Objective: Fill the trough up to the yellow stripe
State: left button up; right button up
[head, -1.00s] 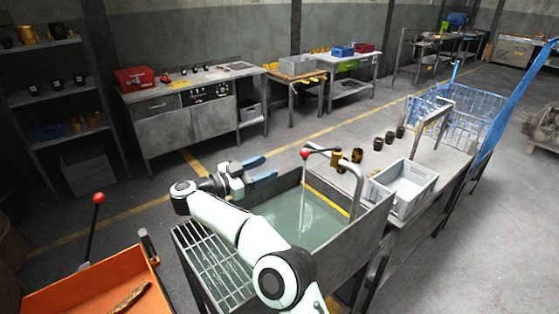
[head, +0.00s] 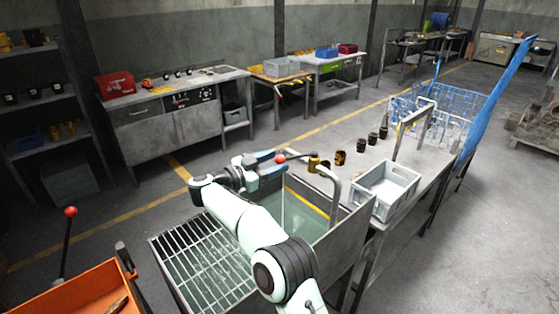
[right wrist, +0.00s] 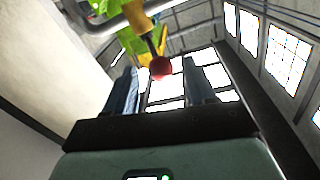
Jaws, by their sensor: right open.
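The grey metal trough (head: 338,246) stands in front of me with greenish water (head: 300,222) in it. A yellow stripe (head: 309,199) runs along its far inner wall, and the water surface looks lower than it. A bent tap pipe (head: 333,190) rises at the trough's right. Its lever ends in a red knob (head: 281,159). My right gripper (head: 271,158) is open at the knob. In the right wrist view the red knob (right wrist: 161,67) appears between the open fingers of the gripper (right wrist: 161,75). My arm hides part of the water, and I cannot make out a stream. My left gripper is out of view.
A grating (head: 200,262) covers the trough's near left part. A grey bin (head: 383,190) and several dark cups (head: 361,145) stand on the bench at right. An orange container (head: 80,292) with a red-knobbed lever (head: 71,212) is at lower left.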

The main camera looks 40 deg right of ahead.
jog(key=shift+d, duration=1.25)
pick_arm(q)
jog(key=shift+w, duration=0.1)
